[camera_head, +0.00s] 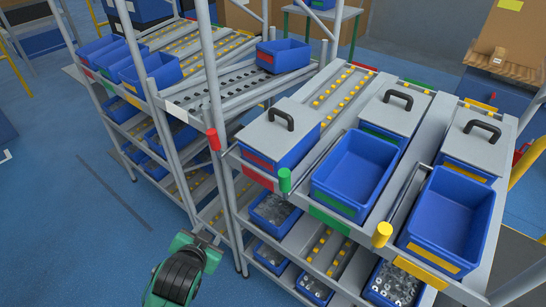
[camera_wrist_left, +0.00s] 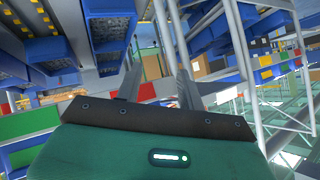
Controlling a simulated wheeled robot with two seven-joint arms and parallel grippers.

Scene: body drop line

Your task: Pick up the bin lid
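Three grey bin lids with black handles sit on blue bins on the right-hand rack: one on the red-labelled bin (camera_head: 272,136), one behind the open green-labelled bin (camera_head: 357,173), and one behind the open yellow-labelled bin (camera_head: 449,220). The lids are the left lid (camera_head: 262,132), the middle lid (camera_head: 380,114) and the right lid (camera_head: 462,148). My left gripper (camera_head: 208,237) is low at the bottom of the head view, left of the rack and apart from the lids. Its two fingers stand apart and empty in the left wrist view (camera_wrist_left: 158,78). My right gripper is out of view.
Lower shelves hold bins of small parts (camera_head: 393,284). Another rack with blue bins (camera_head: 150,70) stands left. Blue floor (camera_head: 70,200) is clear at left.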

